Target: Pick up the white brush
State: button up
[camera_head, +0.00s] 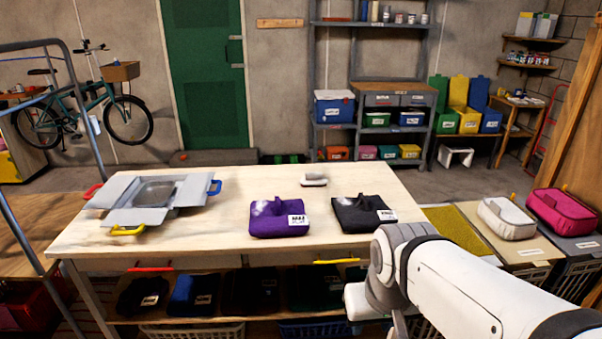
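A small white object, which looks like the white brush (313,180), lies near the far edge of the pale wooden table (240,210). Nothing touches it, and bare tabletop surrounds it. My white arm comes in from the lower right and bends down at the table's near right edge, nearer the camera than the brush and to its right. My gripper itself cannot be made out in this view.
A purple folded cloth (278,218) and a dark grey one (363,212) lie nearer than the brush. A grey flapped box (150,200) stands at the table's left. White (507,218) and pink (562,211) bundles lie on the right. Bare tabletop lies between box and brush.

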aim_at(314, 179)
jog(key=i, duration=1.6)
